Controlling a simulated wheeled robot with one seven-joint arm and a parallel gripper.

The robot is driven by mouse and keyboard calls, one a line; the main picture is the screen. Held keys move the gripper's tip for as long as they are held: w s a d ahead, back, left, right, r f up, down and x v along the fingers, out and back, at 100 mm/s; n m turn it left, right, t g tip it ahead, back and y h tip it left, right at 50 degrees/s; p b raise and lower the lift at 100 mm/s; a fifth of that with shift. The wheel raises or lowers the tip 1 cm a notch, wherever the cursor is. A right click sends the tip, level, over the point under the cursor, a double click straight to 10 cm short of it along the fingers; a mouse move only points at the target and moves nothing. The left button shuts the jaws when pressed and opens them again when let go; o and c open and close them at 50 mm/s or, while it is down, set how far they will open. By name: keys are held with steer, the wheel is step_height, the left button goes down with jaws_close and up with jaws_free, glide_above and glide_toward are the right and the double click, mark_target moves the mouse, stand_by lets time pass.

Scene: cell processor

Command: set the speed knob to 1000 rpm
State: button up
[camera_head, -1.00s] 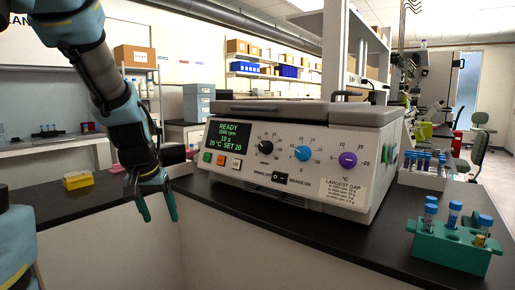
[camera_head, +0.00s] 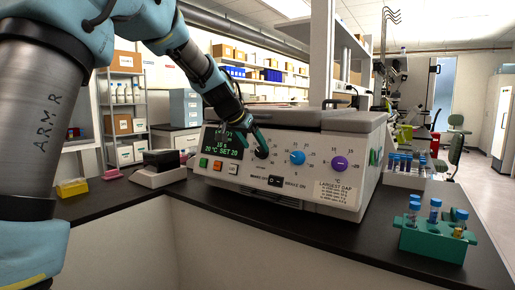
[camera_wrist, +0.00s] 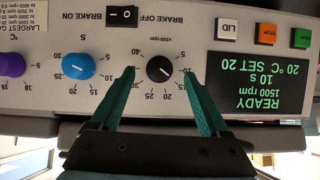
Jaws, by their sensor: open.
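The cell processor (camera_head: 300,165) stands on the dark bench. Its black speed knob (camera_wrist: 160,69), marked x100 rpm, appears upside down in the wrist view. The knob's white mark points toward 15. The display (camera_wrist: 260,83) reads READY, 1500 rpm, 10 s, 20 °C SET 20. My gripper (camera_wrist: 159,74) is open, with one green fingertip on each side of the knob. A small gap seems to show on both sides; contact cannot be told. In the head view my gripper (camera_head: 258,147) hides part of the knob and the display's upper part.
A blue knob (camera_wrist: 78,67) and a purple knob (camera_wrist: 10,65) sit beside the speed knob. A brake switch (camera_wrist: 122,17) and a row of push buttons, including LID (camera_wrist: 228,32), are close by. A green tube rack (camera_head: 432,243) stands at the front right.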

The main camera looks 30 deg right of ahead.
mark_target(259, 152)
steer(key=shift+p+x, duration=0.35)
steer(key=shift+x, duration=1.55)
steer(key=shift+c, duration=0.4)
jaws_close()
